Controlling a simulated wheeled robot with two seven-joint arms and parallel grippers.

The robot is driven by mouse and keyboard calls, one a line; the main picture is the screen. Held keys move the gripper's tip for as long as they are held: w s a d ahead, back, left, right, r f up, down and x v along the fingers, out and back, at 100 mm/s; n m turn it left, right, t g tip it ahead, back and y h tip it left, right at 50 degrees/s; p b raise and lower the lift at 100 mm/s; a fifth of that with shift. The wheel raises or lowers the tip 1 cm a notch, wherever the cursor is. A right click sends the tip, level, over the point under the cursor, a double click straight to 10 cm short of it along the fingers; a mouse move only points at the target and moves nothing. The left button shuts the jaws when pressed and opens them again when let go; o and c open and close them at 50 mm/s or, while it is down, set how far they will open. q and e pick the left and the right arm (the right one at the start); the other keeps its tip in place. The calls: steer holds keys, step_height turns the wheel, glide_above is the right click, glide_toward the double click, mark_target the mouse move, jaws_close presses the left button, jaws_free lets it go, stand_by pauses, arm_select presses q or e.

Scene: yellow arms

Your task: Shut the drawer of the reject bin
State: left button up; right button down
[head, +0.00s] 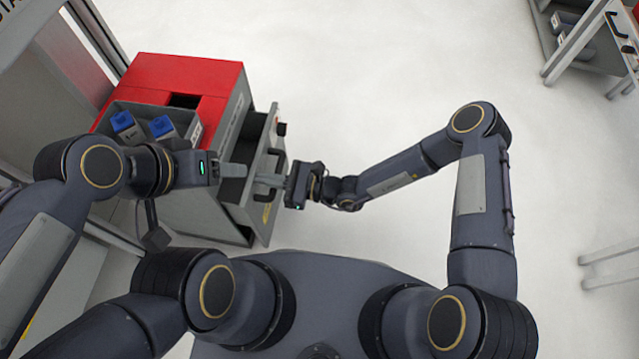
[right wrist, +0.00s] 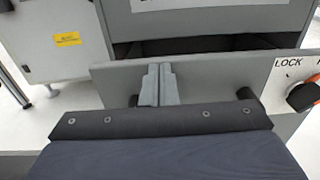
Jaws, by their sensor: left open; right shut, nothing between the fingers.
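The reject bin (head: 195,75) has a red top and a grey body at the left of the head view. Its grey drawer (head: 262,215) stands partly open to the right, with a dark gap inside. The drawer front (right wrist: 215,80) spans the right wrist view. My right gripper (head: 262,180) is shut and empty at the drawer front, fingers pointing at the panel near the handle; it also shows in the right wrist view (right wrist: 157,85). Contact cannot be told. My left gripper (head: 232,170) is open beside the bin, above the drawer side.
A grey tray with blue-topped items (head: 162,127) sits on the bin. A shelf rack (head: 590,45) stands at the far upper right. The floor right of the bin is clear.

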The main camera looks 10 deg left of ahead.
arm_select(q)
steer(key=shift+d+r, duration=0.1)
steer(key=shift+r, duration=0.2)
arm_select(e)
steer(key=a, duration=0.6)
steer(key=shift+w, duration=0.1)
steer(key=shift+r, duration=0.1)
arm_select(q)
steer(key=r+p, duration=0.1)
steer(key=s+d+r+p, duration=0.1)
steer(key=p, duration=0.1)
steer(key=shift+s+d+r, duration=0.15)
steer(key=shift+d+r, duration=0.05)
steer(key=shift+r, duration=0.1)
arm_select(e)
steer(key=d, duration=1.4)
steer(key=shift+s+d, duration=0.25)
steer(key=shift+d, duration=0.05)
